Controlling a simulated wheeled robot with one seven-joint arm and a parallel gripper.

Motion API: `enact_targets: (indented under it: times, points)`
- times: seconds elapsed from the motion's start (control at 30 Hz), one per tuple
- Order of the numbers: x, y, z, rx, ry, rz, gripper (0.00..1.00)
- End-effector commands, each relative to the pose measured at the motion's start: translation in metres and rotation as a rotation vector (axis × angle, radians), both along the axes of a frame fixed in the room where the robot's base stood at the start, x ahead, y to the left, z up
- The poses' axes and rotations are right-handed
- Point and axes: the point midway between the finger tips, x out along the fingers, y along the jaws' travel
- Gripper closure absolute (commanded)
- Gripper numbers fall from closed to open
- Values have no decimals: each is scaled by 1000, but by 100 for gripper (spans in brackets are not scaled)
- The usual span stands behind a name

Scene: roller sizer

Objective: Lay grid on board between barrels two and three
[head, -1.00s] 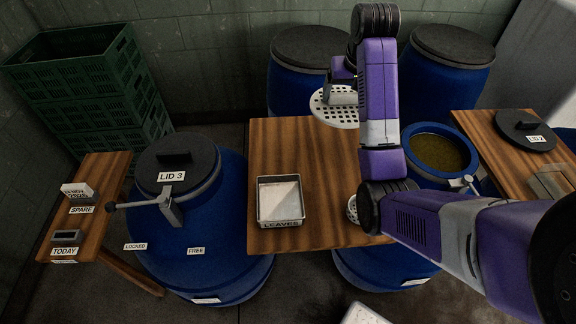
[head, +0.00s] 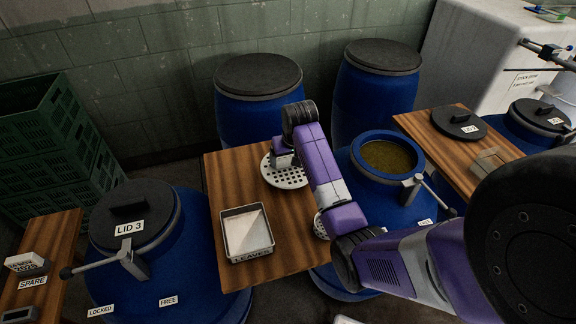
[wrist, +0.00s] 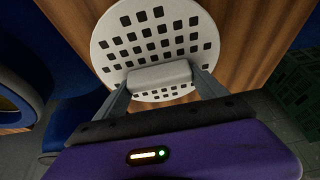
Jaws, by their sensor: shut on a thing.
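The grid is a round white plate with square holes (head: 287,176). It is over the far end of the wooden board (head: 225,178), between the barrel with LID 3 (head: 165,255) and the open barrel (head: 350,160) of greenish liquid. My gripper (wrist: 160,82) is shut on the grid's pale raised handle (wrist: 158,76), one finger on each side. The wrist view shows wood behind the grid (wrist: 150,35). I cannot tell whether its underside touches the board. My arm hides part of the board's right side.
A metal LEAVES tray (head: 226,240) stands on the board's near left part. Another white holed piece (head: 320,226) shows partly behind my arm. Two closed blue barrels (head: 258,115) stand behind. A lid (head: 459,122) lies on the right-hand board.

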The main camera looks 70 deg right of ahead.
Motion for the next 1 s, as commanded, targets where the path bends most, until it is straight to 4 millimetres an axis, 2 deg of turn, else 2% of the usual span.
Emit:
enact_targets:
  times: [0.23, 0.7, 0.73, 0.8, 1.0]
  points:
    - [-1, 1, -34, 3, 2, -1, 67]
    - [0, 0, -43, 1, 1, 0, 67]
    - [0, 1, -42, 2, 1, 0, 13]
    - [-1, 1, -42, 2, 1, 0, 0]
    - [0, 1, -42, 2, 1, 0, 0]
